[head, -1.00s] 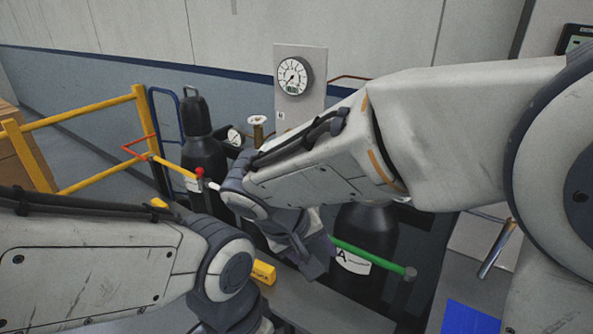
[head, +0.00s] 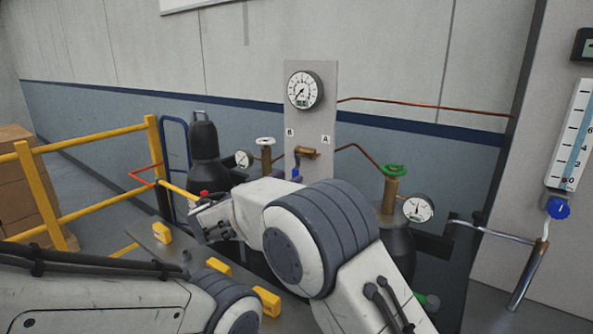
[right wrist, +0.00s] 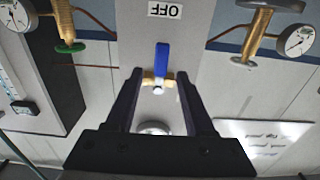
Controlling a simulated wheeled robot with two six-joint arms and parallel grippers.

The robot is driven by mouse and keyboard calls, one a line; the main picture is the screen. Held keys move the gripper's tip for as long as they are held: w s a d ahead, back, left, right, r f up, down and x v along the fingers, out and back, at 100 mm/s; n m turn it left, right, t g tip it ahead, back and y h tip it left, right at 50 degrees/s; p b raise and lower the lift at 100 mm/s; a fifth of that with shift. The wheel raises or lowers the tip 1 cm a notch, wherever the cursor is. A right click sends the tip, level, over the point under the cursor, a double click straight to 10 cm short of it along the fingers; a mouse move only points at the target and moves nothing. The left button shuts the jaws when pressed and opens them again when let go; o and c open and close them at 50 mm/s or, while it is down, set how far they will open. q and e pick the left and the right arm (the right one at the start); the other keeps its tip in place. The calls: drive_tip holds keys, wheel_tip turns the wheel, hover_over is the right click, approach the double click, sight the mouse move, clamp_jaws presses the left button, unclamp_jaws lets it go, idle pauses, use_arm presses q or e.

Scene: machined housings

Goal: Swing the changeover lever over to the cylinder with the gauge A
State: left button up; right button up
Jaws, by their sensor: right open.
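The changeover lever has a blue handle (head: 296,174) on a brass valve (head: 306,153), on a grey panel between the marks B and A. The handle hangs down. In the upside-down right wrist view the blue handle (right wrist: 162,58) points at the OFF label (right wrist: 166,9). The A side is right in the head view: the cylinder (head: 397,246) has a green handwheel and a gauge (head: 418,208). My right gripper (head: 207,218) is lower left of the lever. In its wrist view its open fingers (right wrist: 161,73) frame the lever with nothing gripped. My left gripper is out of view.
The left cylinder (head: 205,141) stands behind a yellow rail (head: 85,143). A large dial (head: 305,90) is above the valve. Yellow blocks (head: 267,301) lie on the grey surface below. A scale board (head: 568,135) is at the right. My right arm hides the panel's lower part.

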sight(295, 173)
drive_tip(key=shift+p+x, duration=0.55)
drive_tip(key=shift+x, duration=1.75)
clamp_jaws()
